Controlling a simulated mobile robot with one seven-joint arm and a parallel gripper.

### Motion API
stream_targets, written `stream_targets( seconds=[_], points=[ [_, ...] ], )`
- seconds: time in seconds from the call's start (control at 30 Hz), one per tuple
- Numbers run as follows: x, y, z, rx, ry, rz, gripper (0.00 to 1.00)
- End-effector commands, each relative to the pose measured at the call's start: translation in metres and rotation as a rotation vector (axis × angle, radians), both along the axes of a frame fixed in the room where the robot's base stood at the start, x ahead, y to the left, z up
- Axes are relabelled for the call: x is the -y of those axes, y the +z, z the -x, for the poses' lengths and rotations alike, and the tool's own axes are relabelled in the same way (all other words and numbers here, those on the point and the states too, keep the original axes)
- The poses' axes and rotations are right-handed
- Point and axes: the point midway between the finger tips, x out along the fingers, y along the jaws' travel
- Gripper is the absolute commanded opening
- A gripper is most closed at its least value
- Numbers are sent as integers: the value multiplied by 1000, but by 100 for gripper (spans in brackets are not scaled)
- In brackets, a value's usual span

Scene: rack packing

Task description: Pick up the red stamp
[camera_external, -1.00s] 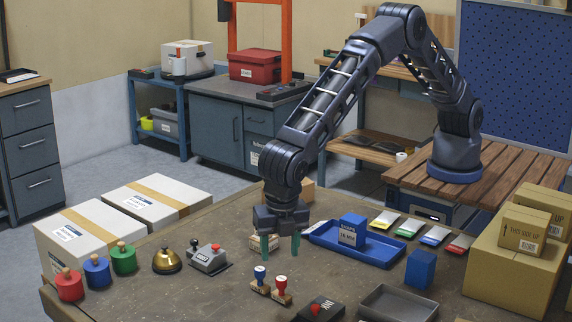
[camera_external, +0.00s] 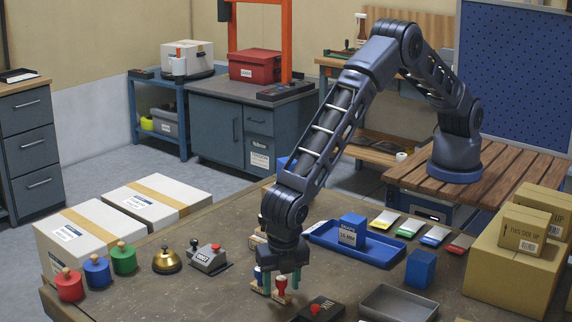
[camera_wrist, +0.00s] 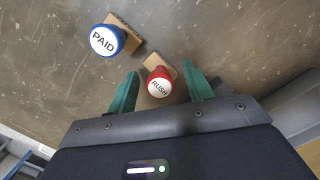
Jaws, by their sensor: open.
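The red stamp (camera_wrist: 160,83) has a round red handle with a white top reading "RUSH" and a pale wooden base. It stands upright on the workbench (camera_external: 205,290). In the wrist view it sits between the two green fingers of my gripper (camera_wrist: 163,92), which is open. In the external view my gripper (camera_external: 279,283) is low over the bench, and the red stamp (camera_external: 280,286) is partly hidden by it. A blue stamp (camera_wrist: 106,40) reading "PAID" stands just left of the red one; it also shows in the external view (camera_external: 257,277), close to the left finger.
A dark ink pad box (camera_external: 318,308) with a red top piece and a grey tray (camera_external: 398,303) lie right of the stamps. A blue tray (camera_external: 375,249) is behind. A brass bell (camera_external: 167,261) and a grey device (camera_external: 209,259) stand left, with bare bench between.

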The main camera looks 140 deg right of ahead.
Motion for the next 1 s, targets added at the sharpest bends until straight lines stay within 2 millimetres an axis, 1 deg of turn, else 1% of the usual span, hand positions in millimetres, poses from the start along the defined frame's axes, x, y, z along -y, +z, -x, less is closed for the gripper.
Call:
stream_targets(
  seconds=[0.13,0.17,0.3,0.4,0.77,0.87,0.97,1.0],
  points=[
    [0,0,0,0,0,0,51],
    [0,0,0,0,0,0,47],
    [0,1,0,0,0,0,20],
    [0,1,0,0,0,0,3],
    [0,3,0,1,0,1,3],
    [0,10,0,1,0,0,3],
    [0,24,-1,3,0,-1,3],
    [0,32,-1,4,0,0,3]
  ],
)
